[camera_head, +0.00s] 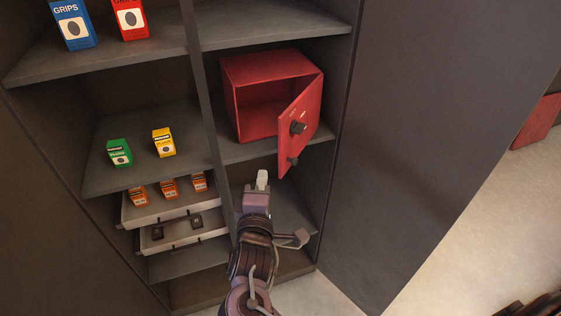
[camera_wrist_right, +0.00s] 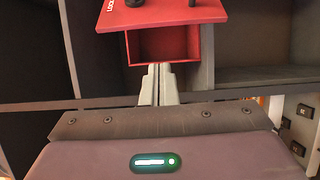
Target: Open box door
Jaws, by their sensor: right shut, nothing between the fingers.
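A red box (camera_head: 252,72) stands on a middle shelf of the grey cabinet. Its door (camera_head: 305,115) is hinged at the right and stands ajar, swung outward, with the dark inside showing. In the right wrist view the gripper fingers (camera_wrist_right: 159,84) are together in front of the red box (camera_wrist_right: 165,45), and the door (camera_wrist_right: 175,12) shows at the top. My left gripper is not in view.
The shelf (camera_head: 240,152) edge runs just in front of the box. To the left are a green box (camera_head: 119,152), a yellow box (camera_head: 163,142) and drawers (camera_head: 168,207) with small orange boxes. A large grey cabinet door (camera_head: 420,120) stands open at the right.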

